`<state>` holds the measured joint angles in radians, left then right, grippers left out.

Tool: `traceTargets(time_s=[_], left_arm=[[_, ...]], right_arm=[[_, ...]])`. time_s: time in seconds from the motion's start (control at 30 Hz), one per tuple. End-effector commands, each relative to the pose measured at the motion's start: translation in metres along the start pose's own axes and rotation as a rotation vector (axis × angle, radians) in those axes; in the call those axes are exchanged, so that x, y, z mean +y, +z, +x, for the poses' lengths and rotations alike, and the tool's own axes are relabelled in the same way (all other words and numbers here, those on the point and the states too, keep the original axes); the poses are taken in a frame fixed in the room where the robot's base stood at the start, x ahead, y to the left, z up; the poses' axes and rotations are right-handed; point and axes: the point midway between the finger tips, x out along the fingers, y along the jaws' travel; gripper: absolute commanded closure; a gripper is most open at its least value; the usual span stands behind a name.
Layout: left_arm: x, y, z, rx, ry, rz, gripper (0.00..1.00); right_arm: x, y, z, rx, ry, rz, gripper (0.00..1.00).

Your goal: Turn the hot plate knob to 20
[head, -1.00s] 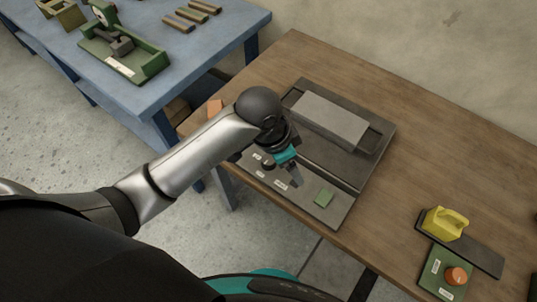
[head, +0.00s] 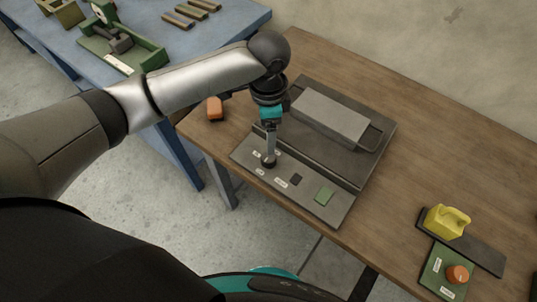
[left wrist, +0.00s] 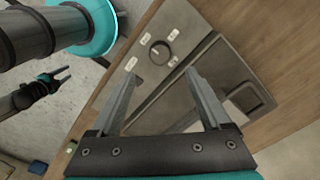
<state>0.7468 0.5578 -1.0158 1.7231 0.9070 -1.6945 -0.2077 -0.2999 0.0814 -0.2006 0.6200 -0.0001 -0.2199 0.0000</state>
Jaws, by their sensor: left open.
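The hot plate (head: 345,170) is a dark grey unit on the wooden table, with a pale raised plate (head: 330,117) on it. Its control strip carries a round dark knob (head: 268,164), with small white labels around it. In the left wrist view the knob (left wrist: 161,52) shows a pale pointer line; the label figures are too small to read. My left gripper (head: 269,153) points down at the knob in the head view. In the left wrist view its open, empty fingers (left wrist: 160,72) straddle the knob's line of sight; contact cannot be told. My right gripper (left wrist: 63,74) appears small at left.
An orange block (head: 215,108) lies left of the hot plate. A yellow jug-like object (head: 446,222) and a green box with an orange knob (head: 457,275) stand at right. Bare table lies between.

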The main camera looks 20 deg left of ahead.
Motion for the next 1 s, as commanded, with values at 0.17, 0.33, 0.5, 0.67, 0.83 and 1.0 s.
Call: traceTargets(time_s=[0.17, 0.33, 0.5, 0.67, 0.83, 1.0], left_arm=[[0.001, 0.000, 0.044, -0.001, 0.003, 0.000, 0.19], [0.001, 0.000, 0.076, 0.000, 0.001, 0.000, 0.19], [0.001, 0.000, 0.096, 0.000, 0.001, 0.001, 0.19], [0.000, -0.001, 0.102, 0.002, -0.001, 0.001, 0.19], [0.000, -0.001, 0.102, 0.002, -0.001, 0.001, 0.19], [0.000, -0.001, 0.102, 0.002, -0.001, 0.001, 0.29]], right_arm=[[0.000, 0.001, 0.014, 0.000, 0.000, 0.000, 0.55], [-0.001, 0.002, 0.023, 0.000, 0.000, 0.001, 0.55], [-0.001, 0.003, 0.028, 0.000, 0.000, 0.001, 0.55], [-0.001, 0.003, 0.029, 0.000, 0.000, 0.001, 0.55], [-0.001, 0.003, 0.029, 0.000, 0.000, 0.001, 0.55], [-0.001, 0.003, 0.029, 0.000, -0.001, 0.001, 0.55]])
